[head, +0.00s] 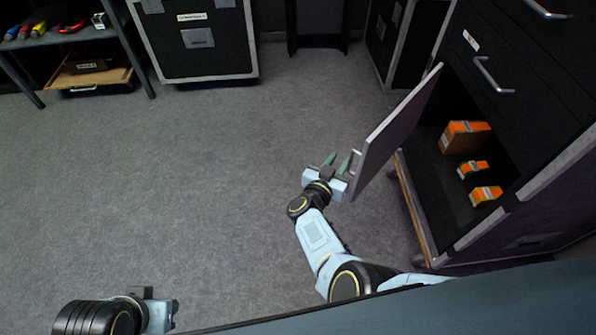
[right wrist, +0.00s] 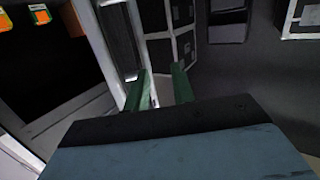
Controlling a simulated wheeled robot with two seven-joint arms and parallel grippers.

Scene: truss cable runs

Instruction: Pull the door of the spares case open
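The spares case (head: 530,120) stands at the right in the head view. Its grey door (head: 400,122) stands swung well out from the lower compartment, which is open to view. My right gripper (head: 337,160) is beside the door's outer face, near a small pale handle (head: 357,153). In the right wrist view its two green fingers (right wrist: 160,88) are apart, with nothing held between them; the left finger is close to the door (right wrist: 118,40). Whether it touches the door I cannot tell. My left gripper (head: 160,312) is low at the left, its fingers not clear.
Several orange boxes (head: 466,137) sit inside the compartment. Drawers with bar handles (head: 494,75) are above it. A dark case (head: 195,40) and a shelf with tools (head: 62,40) stand at the back left. The grey floor (head: 190,170) is clear in the middle.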

